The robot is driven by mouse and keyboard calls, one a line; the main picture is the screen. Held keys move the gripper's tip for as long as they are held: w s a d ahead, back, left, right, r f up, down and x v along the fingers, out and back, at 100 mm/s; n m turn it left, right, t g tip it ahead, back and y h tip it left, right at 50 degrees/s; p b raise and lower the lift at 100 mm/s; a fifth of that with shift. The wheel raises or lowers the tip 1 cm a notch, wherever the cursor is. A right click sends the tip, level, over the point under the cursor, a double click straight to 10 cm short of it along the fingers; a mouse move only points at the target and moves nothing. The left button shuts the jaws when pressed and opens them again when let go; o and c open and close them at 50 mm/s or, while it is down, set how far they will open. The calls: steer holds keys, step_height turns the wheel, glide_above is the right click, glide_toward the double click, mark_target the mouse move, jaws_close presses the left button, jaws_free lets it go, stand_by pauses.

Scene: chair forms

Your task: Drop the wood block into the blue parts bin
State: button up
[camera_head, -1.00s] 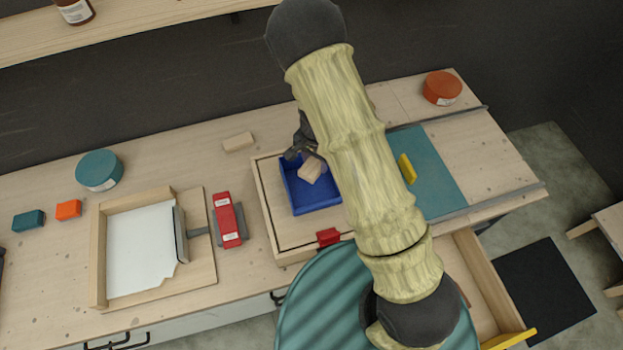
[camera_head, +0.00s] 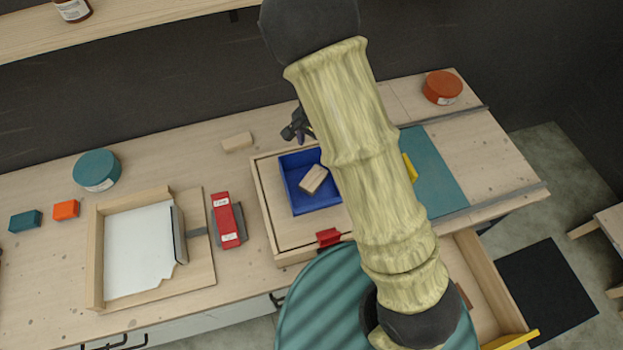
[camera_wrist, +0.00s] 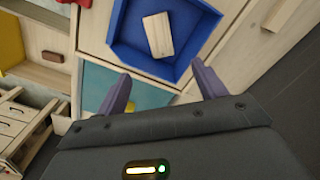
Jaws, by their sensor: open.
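The wood block (camera_head: 313,179) lies inside the blue parts bin (camera_head: 297,203), toward its right side in the head view. In the wrist view the block (camera_wrist: 158,34) rests on the floor of the blue bin (camera_wrist: 125,38), apart from my fingers. My gripper (camera_wrist: 160,92) is open and empty, with its two fingers spread in front of the bin. In the head view my gripper (camera_head: 299,128) shows behind the bin, partly hidden by my arm. My arm also covers the bin's right edge.
The bin stands in a wooden tray (camera_head: 262,200) with a red clip (camera_head: 328,237). A second wood block (camera_head: 237,142) lies behind it. A red box (camera_head: 227,220) and a wooden frame with a white sheet (camera_head: 140,250) are to the left. A teal mat (camera_head: 436,172) is right.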

step_height(320, 180, up, 10)
steer(key=b, duration=0.1)
steer(key=shift+d, duration=0.1)
stand_by(0.8)
steer(key=s+d+f+n+t+b, duration=0.2)
steer(key=s+d+f+n+b, duration=0.2)
steer(key=s+d, duration=0.9)
steer(key=n+b, duration=0.1)
steer(key=n, duration=0.2)
steer(key=shift+t, duration=0.3)
